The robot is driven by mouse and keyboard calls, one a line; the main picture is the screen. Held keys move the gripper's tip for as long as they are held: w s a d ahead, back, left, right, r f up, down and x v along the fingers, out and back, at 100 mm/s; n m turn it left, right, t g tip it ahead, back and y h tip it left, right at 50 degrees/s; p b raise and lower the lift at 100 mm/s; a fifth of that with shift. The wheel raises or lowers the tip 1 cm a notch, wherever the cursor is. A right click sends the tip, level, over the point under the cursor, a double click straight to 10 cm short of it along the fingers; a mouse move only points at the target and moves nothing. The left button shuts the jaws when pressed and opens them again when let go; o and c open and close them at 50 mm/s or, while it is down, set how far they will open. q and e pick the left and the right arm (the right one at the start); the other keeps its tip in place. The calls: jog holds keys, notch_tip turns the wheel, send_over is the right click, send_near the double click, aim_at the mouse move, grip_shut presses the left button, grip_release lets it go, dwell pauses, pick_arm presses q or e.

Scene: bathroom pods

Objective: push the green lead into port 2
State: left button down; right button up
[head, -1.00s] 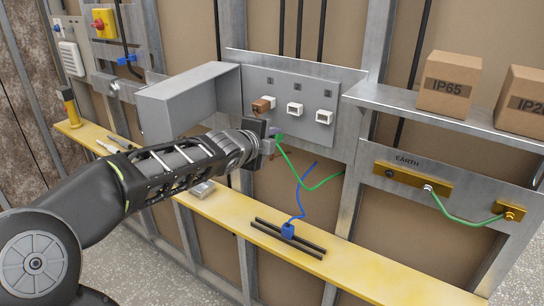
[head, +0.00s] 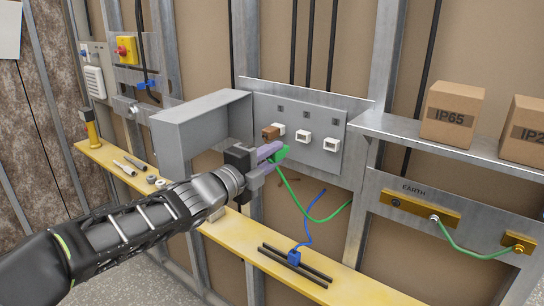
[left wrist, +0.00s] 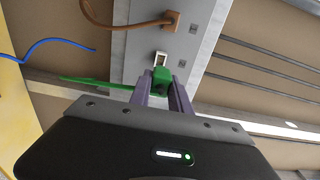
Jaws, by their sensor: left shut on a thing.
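My left gripper (head: 271,155) is shut on the green lead's plug (head: 279,153), held in front of the grey panel (head: 322,154). In the left wrist view the green plug (left wrist: 161,76) sits between the fingertips, facing a white port (left wrist: 161,57), with a small gap showing. This looks like the middle port (head: 303,136), though its number is not readable. The left port holds a brown plug (head: 270,132), also in the wrist view (left wrist: 170,20). The right port (head: 331,145) is empty. The green wire hangs in a loop below. My right gripper is out of view.
An open grey box cover (head: 205,125) stands out left of the panel, close to my gripper. A blue lead (head: 294,258) rests on black rails on the yellow shelf (head: 360,287). Cartons (head: 453,115) stand on the right ledge above an earth bar (head: 420,207).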

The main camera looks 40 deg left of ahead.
aim_at(287, 147)
pick_arm(q)
jog(key=shift+w+f+b, duration=0.15)
jog(key=shift+w+b, duration=0.6)
jog(key=shift+w, duration=0.75)
jog(key=shift+w+a+b, duration=0.1)
jog(key=shift+w+b, duration=0.25)
jog(key=shift+w, duration=1.1)
jog(key=shift+w+b, duration=0.45)
jog(key=shift+w, duration=0.9)
jog(key=c, duration=1.1)
grip_release()
jog(key=shift+c, duration=0.2)
jog(key=shift+s, duration=0.1)
